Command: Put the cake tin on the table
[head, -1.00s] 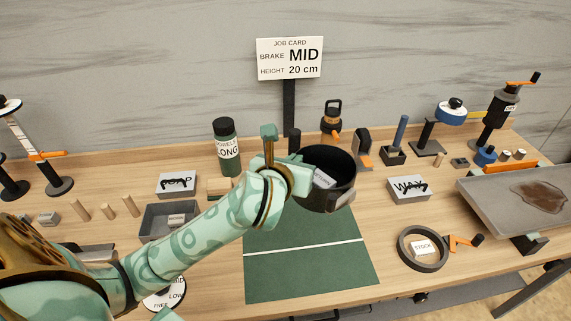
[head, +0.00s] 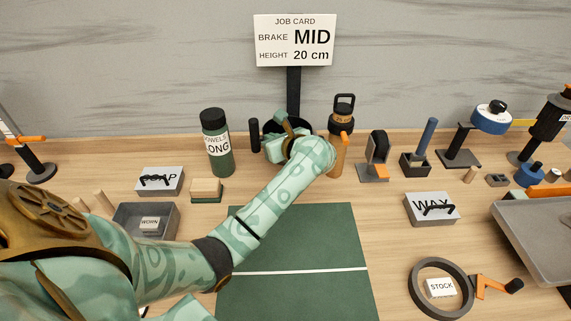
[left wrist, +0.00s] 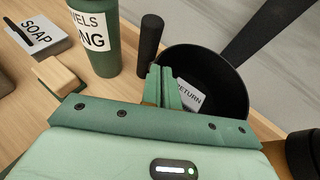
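A black round open tin, which I take as the cake tin (head: 298,122), is at the back of the table below the job card, partly hidden behind my left gripper (head: 283,140). In the left wrist view the tin (left wrist: 215,65) shows its dark inside and a white label reading RETURN. My left gripper's fingers (left wrist: 168,82) are close together at the tin's near left wall and look shut on it. Whether the tin's base touches the table (head: 385,225) cannot be told. My right gripper is not in view.
A dark upright cylinder (head: 254,135) is close left of the tin; whether it belongs to it is unclear. A green TOWELS canister (head: 217,150) stands left, an orange-and-black bottle (head: 342,120) right. The job card post (head: 293,90) is behind. The green mat (head: 300,245) is clear.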

